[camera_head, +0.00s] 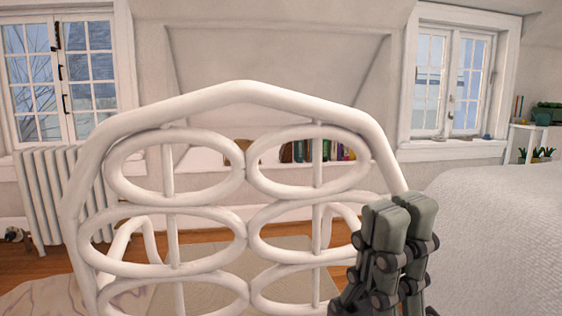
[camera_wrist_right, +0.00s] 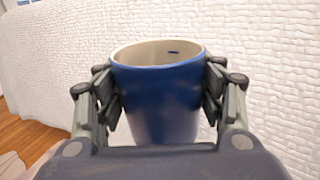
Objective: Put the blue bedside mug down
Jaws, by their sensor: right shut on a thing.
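The blue mug (camera_wrist_right: 157,118) has a cream inside and rim and stands upright in the right wrist view. My right gripper (camera_wrist_right: 161,90) is shut on it, with one finger on each side of its wall. The mug's base is hidden behind my gripper body. The mug and my right gripper do not show in the head view. My left gripper (camera_head: 400,228) is at the lower right of the head view, fingers up and together, with nothing seen between them.
A white tubular metal frame (camera_head: 246,91) stands close in front in the head view. A white textured bed cover (camera_head: 495,225) fills the right side and also lies behind the mug (camera_wrist_right: 270,70). A radiator (camera_head: 45,190) and window (camera_head: 60,75) are at the left. Books (camera_head: 318,150) are at the back.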

